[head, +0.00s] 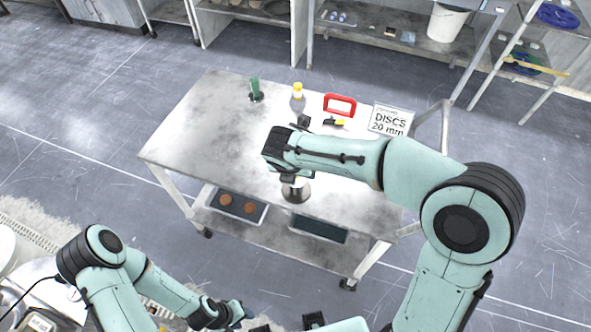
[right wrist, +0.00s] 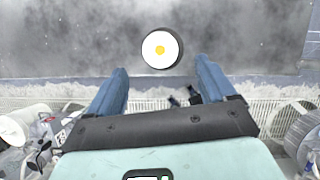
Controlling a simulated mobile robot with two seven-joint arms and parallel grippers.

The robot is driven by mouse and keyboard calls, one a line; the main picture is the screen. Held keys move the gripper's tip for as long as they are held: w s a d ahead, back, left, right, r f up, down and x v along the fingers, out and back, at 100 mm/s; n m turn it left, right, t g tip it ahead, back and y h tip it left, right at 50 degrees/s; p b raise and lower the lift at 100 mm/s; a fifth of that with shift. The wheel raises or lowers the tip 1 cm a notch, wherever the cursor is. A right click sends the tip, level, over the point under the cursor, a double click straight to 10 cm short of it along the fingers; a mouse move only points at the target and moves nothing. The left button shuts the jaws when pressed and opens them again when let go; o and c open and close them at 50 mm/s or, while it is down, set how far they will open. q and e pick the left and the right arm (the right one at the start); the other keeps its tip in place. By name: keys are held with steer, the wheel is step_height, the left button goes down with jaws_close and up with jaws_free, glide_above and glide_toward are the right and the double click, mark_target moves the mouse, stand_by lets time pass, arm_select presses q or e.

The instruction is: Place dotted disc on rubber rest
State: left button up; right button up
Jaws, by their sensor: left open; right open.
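In the right wrist view a white round disc with a yellow dot at its middle (right wrist: 151,50) is close to the grey tabletop's edge. A dark rim shows around its right side; I cannot tell whether this is the rubber rest. My right gripper (right wrist: 162,68) is open, its two blue fingers apart and the disc beyond their tips. In the head view a round metallic piece (head: 296,192) stands near the table's front edge, partly hidden by my right wrist. My left gripper (head: 238,312) is open and empty, low in the head view, away from the table.
The table (head: 190,130) carries a green-handled tool (head: 255,88), a yellow-capped bottle (head: 298,98), a red handle (head: 340,104) and a "DISCS 20 mm" sign (head: 389,120) along its back. A lower shelf holds trays (head: 237,205). The table's left part is clear.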

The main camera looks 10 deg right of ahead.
arm_select(q)
steer(key=shift+w+r, duration=0.3)
steer(key=shift+r, duration=0.1)
arm_select(e)
steer(key=v, duration=0.5)
steer(key=shift+a+r, duration=0.1)
steer(key=shift+r, duration=0.15)
